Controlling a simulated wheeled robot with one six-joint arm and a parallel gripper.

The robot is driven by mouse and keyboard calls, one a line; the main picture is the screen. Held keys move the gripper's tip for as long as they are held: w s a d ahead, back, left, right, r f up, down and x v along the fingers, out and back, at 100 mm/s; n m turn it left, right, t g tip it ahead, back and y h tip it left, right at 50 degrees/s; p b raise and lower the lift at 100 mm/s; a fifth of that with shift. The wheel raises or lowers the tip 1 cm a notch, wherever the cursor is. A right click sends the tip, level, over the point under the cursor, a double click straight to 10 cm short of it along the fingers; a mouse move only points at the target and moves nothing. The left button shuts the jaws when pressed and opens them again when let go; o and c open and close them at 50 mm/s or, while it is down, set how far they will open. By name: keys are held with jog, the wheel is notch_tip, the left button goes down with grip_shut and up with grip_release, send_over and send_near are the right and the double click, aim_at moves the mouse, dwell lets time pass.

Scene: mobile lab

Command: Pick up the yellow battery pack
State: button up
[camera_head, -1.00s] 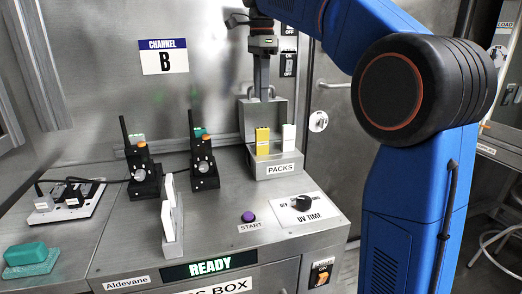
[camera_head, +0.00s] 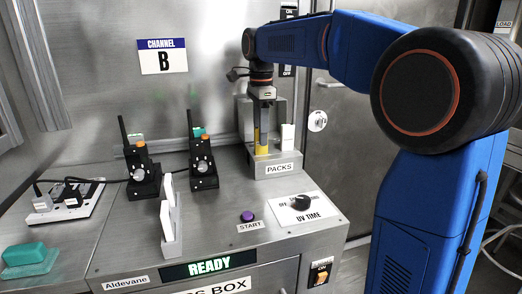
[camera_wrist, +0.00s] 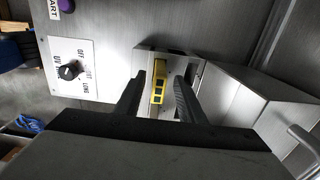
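The yellow battery pack (camera_head: 262,149) stands upright in the metal holder labelled PACKS (camera_head: 280,168), partly hidden behind my gripper (camera_head: 263,130) in the head view. My gripper points down over it. In the wrist view the yellow pack (camera_wrist: 158,82) sits between the two dark fingers of my gripper (camera_wrist: 158,97), with gaps visible at both sides. The fingers are open and not pressed on it. A white pack (camera_head: 287,137) stands to the right of the yellow one in the same holder.
Two black radios (camera_head: 142,172) (camera_head: 202,162) stand left of the holder. A white-panelled upright stand (camera_head: 171,215), a purple START button (camera_head: 247,216) and the UV TIME knob (camera_head: 301,202) are in front. A power strip (camera_head: 66,203) and a green block (camera_head: 27,256) lie at left.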

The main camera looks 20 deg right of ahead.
aim_at(261, 149)
jog(key=shift+s+f, duration=0.1)
jog(key=shift+f, duration=1.55)
grip_shut()
